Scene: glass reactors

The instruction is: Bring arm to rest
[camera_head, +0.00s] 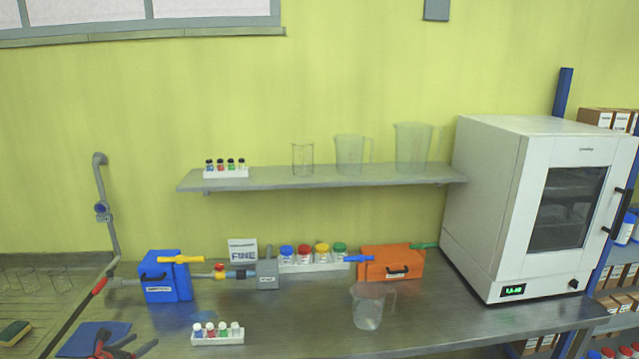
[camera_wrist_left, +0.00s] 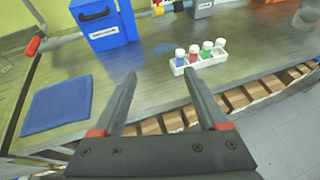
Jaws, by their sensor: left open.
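My left gripper (camera_head: 126,341) is at the bottom left edge of the head view, in front of the bench and next to a blue mat. In the left wrist view its two fingers (camera_wrist_left: 160,78) are spread apart with nothing between them. The fingers point across the bench front, between the blue mat (camera_wrist_left: 57,105) and a small white rack of capped vials (camera_wrist_left: 199,62). My right gripper does not show in either view.
On the metal bench (camera_head: 290,320) stand a blue box (camera_head: 165,288), an orange box (camera_head: 391,268), a glass beaker (camera_head: 367,312) and the vial rack (camera_head: 218,341). A white oven (camera_head: 490,215) is at the right. A shelf (camera_head: 320,178) with glassware hangs above.

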